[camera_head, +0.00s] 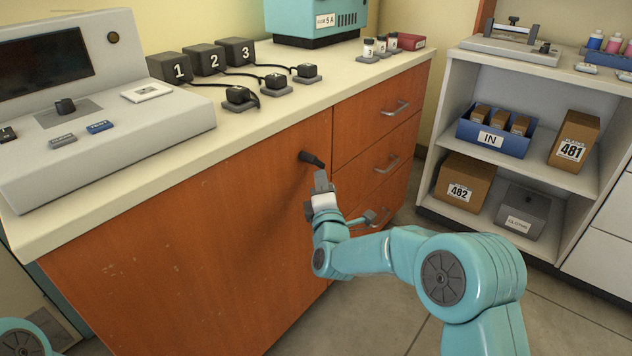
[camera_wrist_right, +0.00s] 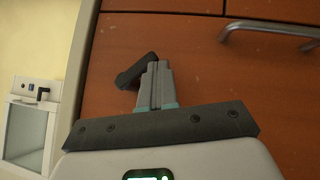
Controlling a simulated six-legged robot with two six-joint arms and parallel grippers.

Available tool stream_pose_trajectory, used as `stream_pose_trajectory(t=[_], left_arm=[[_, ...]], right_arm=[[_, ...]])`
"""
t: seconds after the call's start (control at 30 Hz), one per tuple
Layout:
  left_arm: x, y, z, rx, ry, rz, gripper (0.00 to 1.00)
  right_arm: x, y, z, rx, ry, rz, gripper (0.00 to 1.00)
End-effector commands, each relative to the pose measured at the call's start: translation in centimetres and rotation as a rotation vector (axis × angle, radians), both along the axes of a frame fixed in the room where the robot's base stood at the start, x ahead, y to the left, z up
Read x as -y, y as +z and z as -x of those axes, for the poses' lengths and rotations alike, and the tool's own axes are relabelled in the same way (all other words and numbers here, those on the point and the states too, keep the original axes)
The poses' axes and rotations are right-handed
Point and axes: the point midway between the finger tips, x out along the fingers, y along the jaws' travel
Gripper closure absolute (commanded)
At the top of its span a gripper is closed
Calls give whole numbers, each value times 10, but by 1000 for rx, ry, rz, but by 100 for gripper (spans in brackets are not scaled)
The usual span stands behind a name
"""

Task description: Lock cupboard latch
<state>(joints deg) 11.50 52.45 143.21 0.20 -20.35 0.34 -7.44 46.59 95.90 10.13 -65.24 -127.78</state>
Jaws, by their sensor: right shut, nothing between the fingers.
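The cupboard latch is a small dark handle (camera_head: 311,159) near the upper right corner of the orange-brown cupboard door (camera_head: 200,240). In the head view it slants down to the right. My right gripper (camera_head: 321,178) is shut and empty, its fingertips just below the handle. In the right wrist view the dark handle (camera_wrist_right: 138,70) shows just left of and partly behind the shut fingers (camera_wrist_right: 156,82); I cannot tell whether they touch it. My left gripper is not in view; only a bit of my left arm shows at the bottom left.
Drawers with metal handles (camera_head: 388,163) are right of the door. The countertop (camera_head: 290,97) above holds a console (camera_head: 90,110), numbered boxes (camera_head: 204,60) and small bottles. A white shelf (camera_head: 540,178) with cartons stands at the right. Open floor (camera_head: 370,310) lies in front.

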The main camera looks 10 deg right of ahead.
Motion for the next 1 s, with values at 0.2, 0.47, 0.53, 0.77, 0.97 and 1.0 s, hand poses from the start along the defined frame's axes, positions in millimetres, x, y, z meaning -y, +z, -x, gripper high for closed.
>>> stream_pose_trajectory(t=[0.2,0.47,0.53,0.77,0.97,1.0], left_arm=[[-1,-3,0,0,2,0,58],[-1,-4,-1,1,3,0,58],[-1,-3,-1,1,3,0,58],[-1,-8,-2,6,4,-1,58],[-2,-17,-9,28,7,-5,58],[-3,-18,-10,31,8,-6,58]], right_arm=[[5,0,-6,2,2,1,100],[15,4,-13,2,1,0,100],[18,5,-15,2,0,0,100],[25,6,-19,11,1,14,100],[28,8,-21,45,1,56,100],[28,9,-21,50,1,63,100]])
